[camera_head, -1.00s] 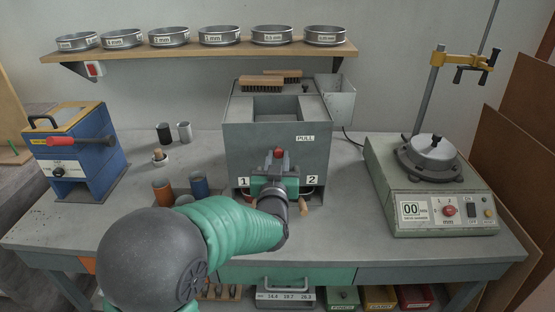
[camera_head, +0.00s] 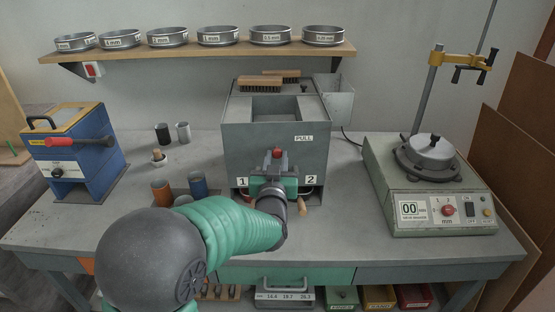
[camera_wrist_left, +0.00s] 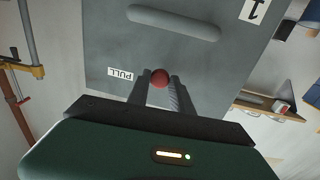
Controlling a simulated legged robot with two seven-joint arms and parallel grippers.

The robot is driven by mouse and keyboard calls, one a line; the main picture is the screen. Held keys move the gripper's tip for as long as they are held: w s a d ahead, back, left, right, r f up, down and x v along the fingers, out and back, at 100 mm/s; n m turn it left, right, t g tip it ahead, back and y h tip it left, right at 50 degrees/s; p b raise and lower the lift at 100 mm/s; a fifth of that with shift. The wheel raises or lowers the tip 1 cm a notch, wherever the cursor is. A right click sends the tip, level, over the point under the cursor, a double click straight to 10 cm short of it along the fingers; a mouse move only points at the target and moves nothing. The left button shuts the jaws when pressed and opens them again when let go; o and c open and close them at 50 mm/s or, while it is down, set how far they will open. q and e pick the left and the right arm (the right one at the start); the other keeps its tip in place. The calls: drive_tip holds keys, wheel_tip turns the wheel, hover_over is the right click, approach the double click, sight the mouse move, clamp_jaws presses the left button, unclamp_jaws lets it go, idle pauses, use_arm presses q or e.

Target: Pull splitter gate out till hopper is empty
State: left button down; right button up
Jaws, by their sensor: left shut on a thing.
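The grey splitter (camera_head: 240,140) stands on the bench in the middle of the head view, with its open-topped hopper (camera_head: 276,107) facing up. The visible hopper interior looks bare grey; its bottom is hard to make out. A PULL label (camera_head: 304,139) marks its front. The red gate knob (camera_wrist_left: 160,78) sits between the two fingers of my left gripper (camera_wrist_left: 159,86) in the left wrist view. My left gripper is shut on the knob, close to the splitter's front face. The red also shows above my gripper in the head view (camera_head: 277,153). My right gripper is not in view.
Labels 1 and 2 mark the splitter's lower front, partly behind my left arm. A blue machine (camera_head: 75,155) stands left, a sieve shaker (camera_head: 430,185) right. Several sieves line the shelf (camera_head: 200,53) above. Small cups (camera_head: 162,192) stand left of the splitter.

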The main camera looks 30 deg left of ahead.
use_arm(q)
drive_tip(key=shift+s+a+f, duration=0.1)
drive_tip(key=shift+a+f, duration=0.05)
drive_tip(key=shift+f, duration=0.2)
idle(0.3)
drive_tip(key=c, duration=1.5)
unclamp_jaws()
drive_tip(key=o, duration=0.4)
drive_tip(key=shift+a, duration=0.15)
drive_tip(key=shift+c, duration=0.2)
drive_tip(key=shift+r, duration=0.1)
